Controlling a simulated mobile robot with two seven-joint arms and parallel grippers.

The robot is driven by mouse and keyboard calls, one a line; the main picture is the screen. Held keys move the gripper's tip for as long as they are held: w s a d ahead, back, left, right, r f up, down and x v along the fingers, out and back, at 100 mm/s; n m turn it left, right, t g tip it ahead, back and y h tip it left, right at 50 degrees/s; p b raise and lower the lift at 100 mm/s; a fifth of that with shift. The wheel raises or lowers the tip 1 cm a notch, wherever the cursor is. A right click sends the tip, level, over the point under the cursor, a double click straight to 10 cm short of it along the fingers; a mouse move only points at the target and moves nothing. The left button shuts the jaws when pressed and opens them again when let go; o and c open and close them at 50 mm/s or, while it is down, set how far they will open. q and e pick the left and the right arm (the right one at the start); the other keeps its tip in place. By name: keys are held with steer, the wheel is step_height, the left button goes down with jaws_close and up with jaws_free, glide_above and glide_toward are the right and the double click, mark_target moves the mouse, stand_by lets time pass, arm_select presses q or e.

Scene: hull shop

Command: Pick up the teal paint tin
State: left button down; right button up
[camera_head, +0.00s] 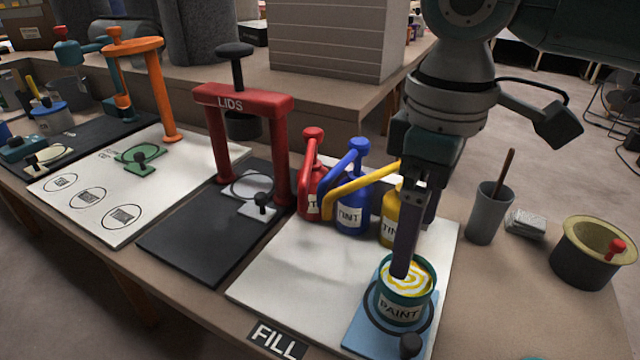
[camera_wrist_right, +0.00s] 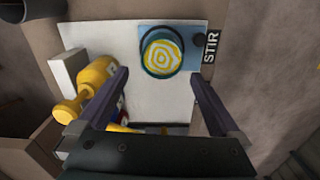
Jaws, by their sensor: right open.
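The teal paint tin (camera_head: 401,309) stands upright and lidless on a light blue pad (camera_head: 362,325) at the bench's front edge, yellow and white swirls on its surface. A dark ring surrounds it. In the right wrist view the tin (camera_wrist_right: 161,52) shows from above, just past my open fingertips and roughly between them sideways. My right gripper (camera_head: 403,272) points down and overlaps the tin's far rim in the head view; it is empty, and I cannot tell if it touches. It also shows in the wrist view (camera_wrist_right: 158,75). My left gripper is not in view.
Red (camera_head: 312,190), blue (camera_head: 352,205) and yellow (camera_head: 390,222) tint bottles stand close behind the tin. A red LIDS frame (camera_head: 243,101) stands left. A grey cup (camera_head: 489,213) and a dark pot (camera_head: 585,262) are right. The white board left of the tin is clear.

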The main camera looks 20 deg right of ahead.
mark_target(404, 282)
step_height(404, 282, down, 4)
steer(key=shift+a+b, duration=0.1)
steer(key=shift+b, duration=0.6)
step_height(404, 282, down, 5)
steer(key=b, duration=0.2)
steer(key=shift+s+b, duration=0.15)
steer(key=shift+b, duration=0.2)
steer(key=shift+r, duration=0.1)
steer(key=shift+c, duration=0.6)
steer(key=c, duration=1.3)
